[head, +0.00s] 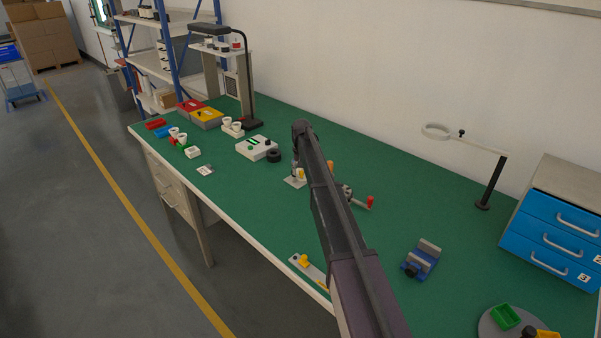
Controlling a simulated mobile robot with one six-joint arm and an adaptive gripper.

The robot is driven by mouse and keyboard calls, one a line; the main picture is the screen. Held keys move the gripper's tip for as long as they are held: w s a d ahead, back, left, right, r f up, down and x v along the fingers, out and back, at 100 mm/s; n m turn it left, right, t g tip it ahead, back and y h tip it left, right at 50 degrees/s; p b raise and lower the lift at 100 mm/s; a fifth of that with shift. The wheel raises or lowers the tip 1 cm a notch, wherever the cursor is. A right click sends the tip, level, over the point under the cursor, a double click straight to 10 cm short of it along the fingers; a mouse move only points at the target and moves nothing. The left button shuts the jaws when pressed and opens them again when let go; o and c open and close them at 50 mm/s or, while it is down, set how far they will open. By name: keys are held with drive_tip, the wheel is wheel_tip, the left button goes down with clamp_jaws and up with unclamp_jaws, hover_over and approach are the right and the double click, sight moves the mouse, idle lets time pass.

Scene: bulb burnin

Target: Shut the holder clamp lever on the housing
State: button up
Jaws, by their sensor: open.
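My arm reaches across the green bench, and my gripper (296,170) points down at its far end, partly hidden by the arm. It is over or beside a small pale plate (293,182) with a yellow part (301,174); contact cannot be told. Behind the arm, to the right, is a grey metal fixture (345,190) with a red-tipped handle (370,202). A white box-like housing (256,148) with green marks and a black knob stands to the left. Which part is the holder clamp lever is too small to tell.
A black round part (274,156) lies beside the white housing. A blue vise (422,258), a lamp stand (484,204) and a blue drawer unit (550,228) stand to the right. A plate with a yellow knob (304,261) lies at the front edge. Green bench between them is clear.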

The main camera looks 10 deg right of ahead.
clamp_jaws()
drive_tip(key=shift+a, duration=0.2)
drive_tip(key=shift+d, duration=0.1)
drive_tip(key=shift+m, duration=0.3)
drive_tip(key=m, duration=0.2)
drive_tip(key=a+m, duration=0.1)
drive_tip(key=m, duration=0.1)
drive_tip(key=s+a+m, duration=0.1)
drive_tip(key=shift+m, duration=0.4)
drive_tip(key=m, duration=0.2)
drive_tip(key=a+m, duration=0.2)
drive_tip(key=m, duration=0.1)
drive_tip(key=shift+w+m, duration=0.2)
drive_tip(key=shift+m, duration=0.1)
